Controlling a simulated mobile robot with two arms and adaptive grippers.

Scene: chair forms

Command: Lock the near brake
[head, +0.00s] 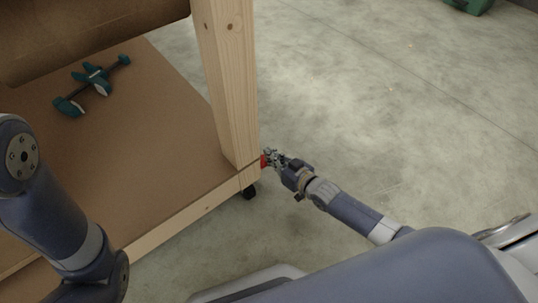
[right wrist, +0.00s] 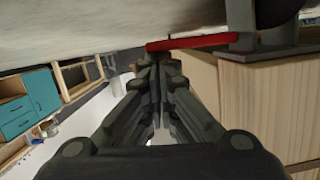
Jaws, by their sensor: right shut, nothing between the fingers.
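The near brake is a small red lever (head: 263,161) at the foot of the workbench's near corner post. In the right wrist view it shows as a flat red bar (right wrist: 200,41) beside the caster bracket (right wrist: 240,30). My right gripper (head: 271,156) is shut and empty, with its fingertips at the red lever. In the right wrist view the closed fingertips (right wrist: 156,58) reach the bar's left end; I cannot tell whether they touch it. The gripper partly hides the lever in the head view. My left arm shows at the left, but its gripper is out of view.
The wooden workbench (head: 230,95) has a brown lower shelf (head: 160,130) with a teal clamp (head: 92,80) on it. A black caster (head: 249,192) stands under the corner. A green object (head: 470,5) lies far off.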

